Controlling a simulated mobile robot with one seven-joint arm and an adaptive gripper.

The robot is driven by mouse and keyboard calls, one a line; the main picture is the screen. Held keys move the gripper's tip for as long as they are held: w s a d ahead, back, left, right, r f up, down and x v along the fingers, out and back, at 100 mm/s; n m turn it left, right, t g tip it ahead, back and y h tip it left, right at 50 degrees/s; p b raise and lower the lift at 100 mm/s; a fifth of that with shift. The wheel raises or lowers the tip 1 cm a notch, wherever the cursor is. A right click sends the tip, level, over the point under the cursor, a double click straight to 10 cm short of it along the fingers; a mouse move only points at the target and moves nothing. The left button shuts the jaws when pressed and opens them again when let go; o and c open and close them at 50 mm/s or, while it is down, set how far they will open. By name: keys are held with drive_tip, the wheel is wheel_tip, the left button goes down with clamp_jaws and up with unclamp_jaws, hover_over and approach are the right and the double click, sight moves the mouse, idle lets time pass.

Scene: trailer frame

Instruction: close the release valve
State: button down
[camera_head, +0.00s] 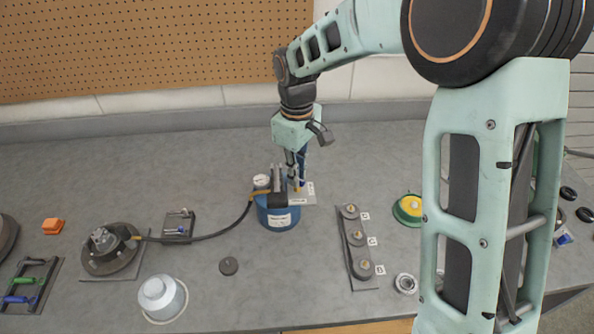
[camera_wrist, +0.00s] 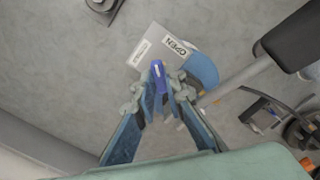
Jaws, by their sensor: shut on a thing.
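The release valve sits on a blue cylindrical tank (camera_head: 278,217) with a gauge on top. In the wrist view its blue handle (camera_wrist: 158,76) stands between my fingertips. My gripper (camera_head: 294,180) reaches down from above at the back right of the tank. In the wrist view my gripper (camera_wrist: 159,96) is shut on the blue handle. A grey plate (camera_wrist: 150,62) by the handle carries a white label reading "OPEN" (camera_wrist: 178,45). A second white label (camera_wrist: 140,52) on it is too small to read. The valve body under the handle is mostly hidden by my fingers.
A black hose (camera_head: 215,234) runs from the tank left to a round dark fitting (camera_head: 105,248). A plate with several knobs (camera_head: 356,245) lies to the right. A white canister (camera_head: 160,295) stands at front left. The bench behind the tank is clear up to the wall.

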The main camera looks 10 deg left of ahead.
drive_tip(key=n+p, duration=0.1)
drive_tip(key=n, duration=0.3)
drive_tip(key=shift+r, duration=0.1)
drive_tip(key=shift+n+p, duration=0.55)
drive_tip(key=shift+n, duration=1.15)
drive_tip(key=c, duration=2)
unclamp_jaws()
wheel_tip(320, 180, up, 12)
drive_tip(key=shift+f, duration=0.1)
